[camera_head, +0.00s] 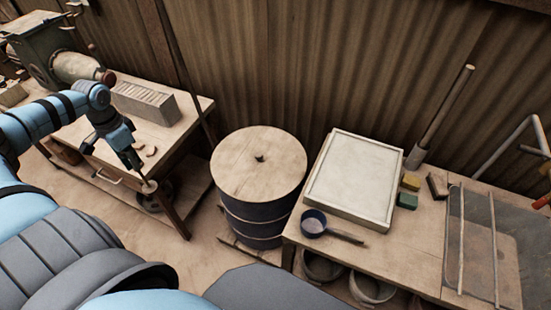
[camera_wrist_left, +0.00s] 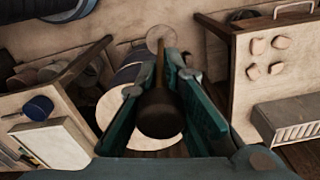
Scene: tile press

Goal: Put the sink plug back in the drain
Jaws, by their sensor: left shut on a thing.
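My left gripper (camera_head: 138,164) is shut on a dark-handled tool (camera_wrist_left: 160,112). The handle sits between the two green fingers. A thin stem runs from it to a pale round disc (camera_wrist_left: 161,38), which also shows below the fingertips in the head view (camera_head: 149,187). The disc hangs in the air by the front corner of the left table. I cannot tell whether this tool is the sink plug. I see no clear sink or drain in either view. My right gripper is not in view.
A drum (camera_head: 258,204) with a small dark mark on its lid stands right of the left table (camera_head: 185,138). The right table (camera_head: 405,255) holds a framed white panel (camera_head: 354,174), a dark pan (camera_head: 314,222) and small blocks (camera_head: 408,199). A ribbed grey block (camera_head: 146,102) lies on the left table.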

